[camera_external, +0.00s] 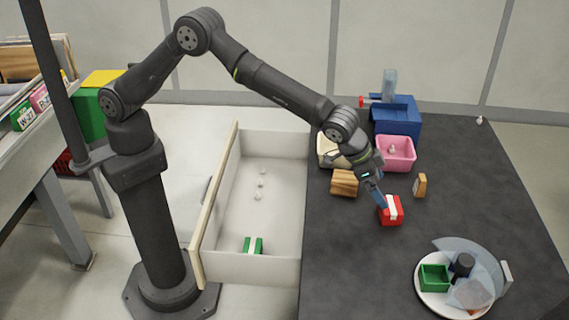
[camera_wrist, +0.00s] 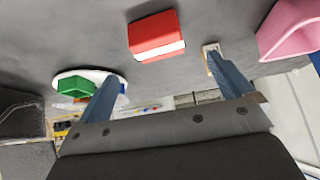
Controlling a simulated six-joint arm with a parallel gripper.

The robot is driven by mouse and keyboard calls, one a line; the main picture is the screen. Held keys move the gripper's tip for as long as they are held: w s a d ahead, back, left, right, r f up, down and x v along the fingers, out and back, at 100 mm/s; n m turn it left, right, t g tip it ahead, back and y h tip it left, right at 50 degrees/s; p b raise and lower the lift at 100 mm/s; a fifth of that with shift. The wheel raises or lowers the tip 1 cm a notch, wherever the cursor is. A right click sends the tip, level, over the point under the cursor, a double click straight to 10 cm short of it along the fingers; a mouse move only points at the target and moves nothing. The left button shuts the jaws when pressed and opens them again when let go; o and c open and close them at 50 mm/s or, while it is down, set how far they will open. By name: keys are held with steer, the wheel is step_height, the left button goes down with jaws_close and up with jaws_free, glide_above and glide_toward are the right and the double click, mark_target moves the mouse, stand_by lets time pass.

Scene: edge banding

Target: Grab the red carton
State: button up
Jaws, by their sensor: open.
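My gripper (camera_external: 378,199) is just above and beside the carton in the outside view. In the wrist view my gripper (camera_wrist: 164,70) has its two blue fingers spread wide with nothing between them. I cannot tell from the outside view whether a finger touches the carton.
A small wooden block (camera_external: 420,186) stands right of the carton. A wooden box (camera_external: 344,183), a pink bin (camera_external: 397,154) and a blue machine (camera_external: 398,116) are behind. A round plate (camera_external: 425,299) with a green box is at front right. An open drawer (camera_external: 250,268) is left.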

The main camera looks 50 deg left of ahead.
mark_target(386, 203)
steer(key=shift+x, duration=4.35)
steer(key=shift+s, duration=0.1)
steer(key=c, duration=1.1)
